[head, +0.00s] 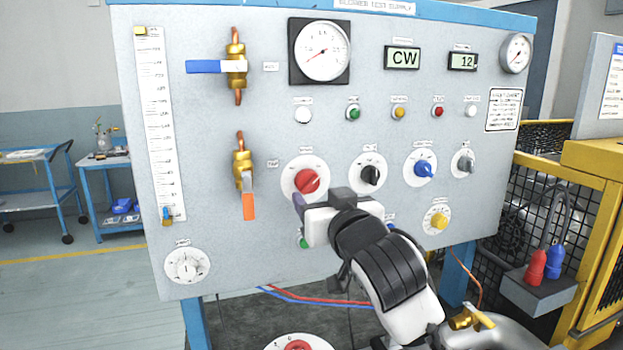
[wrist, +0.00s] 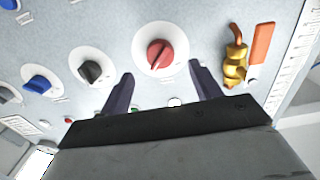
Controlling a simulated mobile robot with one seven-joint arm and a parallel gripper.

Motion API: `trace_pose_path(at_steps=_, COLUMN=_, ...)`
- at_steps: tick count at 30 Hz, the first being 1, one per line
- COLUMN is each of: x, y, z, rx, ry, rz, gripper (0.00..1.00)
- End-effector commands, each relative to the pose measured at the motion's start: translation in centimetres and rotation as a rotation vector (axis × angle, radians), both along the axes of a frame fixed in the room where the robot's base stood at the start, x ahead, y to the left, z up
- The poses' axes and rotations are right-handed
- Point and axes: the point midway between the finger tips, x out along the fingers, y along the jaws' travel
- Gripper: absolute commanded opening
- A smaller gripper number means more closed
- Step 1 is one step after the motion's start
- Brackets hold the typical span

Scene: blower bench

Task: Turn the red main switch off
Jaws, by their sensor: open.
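The red main switch (head: 307,181) is a red rotary knob on a white round plate, in the middle of the grey panel. Its white pointer line slants up to the right in the head view. In the wrist view the red knob (wrist: 160,54) shows just beyond and between the fingertips. My gripper (wrist: 158,82) is open and empty, with one dark finger on either side of the knob's line. In the head view my gripper (head: 312,202) is in front of the panel, just below the knob. I cannot tell whether a finger touches the plate.
A black knob (head: 371,175) and a blue knob (head: 424,168) sit to the right of the red one. A brass valve with an orange handle (head: 249,206) is to its left. A yellow knob (head: 438,221) is lower right. Yellow fencing (head: 590,190) stands at the right.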

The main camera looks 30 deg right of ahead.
Motion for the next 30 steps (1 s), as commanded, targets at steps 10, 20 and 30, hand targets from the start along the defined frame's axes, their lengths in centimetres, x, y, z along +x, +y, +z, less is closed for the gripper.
trace_pose_path(at_steps=10, x=5.2, y=-1.4, z=0.2, rx=0.000, ry=0.001, rz=0.000, gripper=0.63)
trace_pose_path(at_steps=20, x=5.9, y=-1.5, z=0.0, rx=-0.001, ry=-0.001, rz=0.000, gripper=0.63)
trace_pose_path(at_steps=30, x=5.9, y=-1.5, z=0.0, rx=-0.001, ry=-0.001, rz=0.000, gripper=0.28)
